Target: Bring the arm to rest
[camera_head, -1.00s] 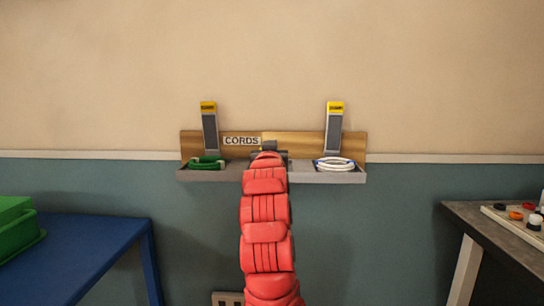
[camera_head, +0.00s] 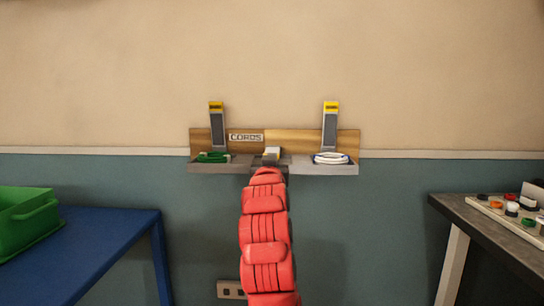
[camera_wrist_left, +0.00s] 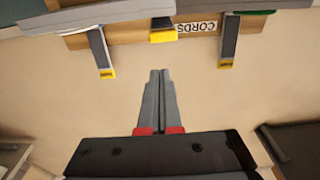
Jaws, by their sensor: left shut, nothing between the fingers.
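My left arm (camera_head: 265,230), with red covers, rises from the bottom of the head view to the middle of the cord shelf (camera_head: 325,168). Its tip overlaps the shelf there, and the fingers cannot be made out clearly. In the left wrist view my left gripper (camera_wrist_left: 160,76) is shut and empty, with its fingers together. The shelf (camera_wrist_left: 130,33) shows upside down beyond the fingertips, with bare wall between. My right gripper is not in view.
A green cord (camera_head: 212,157) and a white-blue cord (camera_head: 331,158) lie on the shelf below two upright grey, yellow-topped holders (camera_head: 217,125) (camera_head: 330,125). A blue table (camera_head: 95,245) with a green bin (camera_head: 28,222) stands left; a grey-topped table (camera_head: 490,235) stands right.

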